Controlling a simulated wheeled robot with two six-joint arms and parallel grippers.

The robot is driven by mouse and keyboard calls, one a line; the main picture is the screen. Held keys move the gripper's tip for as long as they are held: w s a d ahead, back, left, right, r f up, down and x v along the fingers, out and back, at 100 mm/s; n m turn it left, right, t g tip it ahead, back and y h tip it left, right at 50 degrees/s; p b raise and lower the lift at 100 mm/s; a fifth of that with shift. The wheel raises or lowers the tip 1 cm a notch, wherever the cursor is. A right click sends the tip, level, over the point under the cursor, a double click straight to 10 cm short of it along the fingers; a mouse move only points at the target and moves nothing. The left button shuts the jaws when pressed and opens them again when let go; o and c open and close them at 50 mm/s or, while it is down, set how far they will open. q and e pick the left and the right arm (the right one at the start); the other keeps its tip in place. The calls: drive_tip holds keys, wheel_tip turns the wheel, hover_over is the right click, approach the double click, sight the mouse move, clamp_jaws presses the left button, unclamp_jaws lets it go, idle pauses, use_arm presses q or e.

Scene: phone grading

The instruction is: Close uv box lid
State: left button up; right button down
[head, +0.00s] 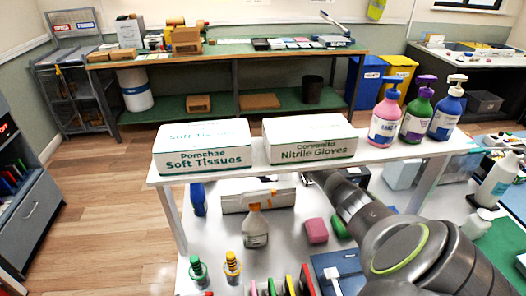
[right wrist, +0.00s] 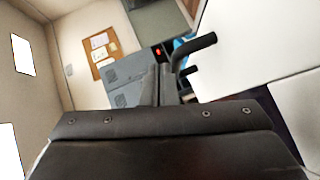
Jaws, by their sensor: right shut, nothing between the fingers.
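My right gripper (right wrist: 155,88) shows in the right wrist view, shut and empty. Beside it is a black bar handle (right wrist: 197,46) by a large white panel (right wrist: 238,50). I cannot tell whether this panel is the uv box lid, nor whether the gripper touches the handle. In the head view my right arm reaches forward under the white raised shelf, and its gripper is hidden. I cannot make out the uv box for certain in the head view. My left gripper is not in view.
The white shelf (head: 208,176) carries a soft tissues box (head: 203,158), a nitrile gloves box (head: 311,150) and pump bottles (head: 418,112). Floor on the left is clear.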

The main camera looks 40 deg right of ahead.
drive_tip(key=v, duration=0.6)
drive_tip(key=shift+s+d+p, duration=0.1)
drive_tip(key=shift+s+p, duration=0.15)
drive_tip(key=shift+p, duration=0.1)
drive_tip(key=b+v, duration=0.2)
drive_tip(key=v, duration=0.9)
drive_tip(key=shift+f, duration=0.1)
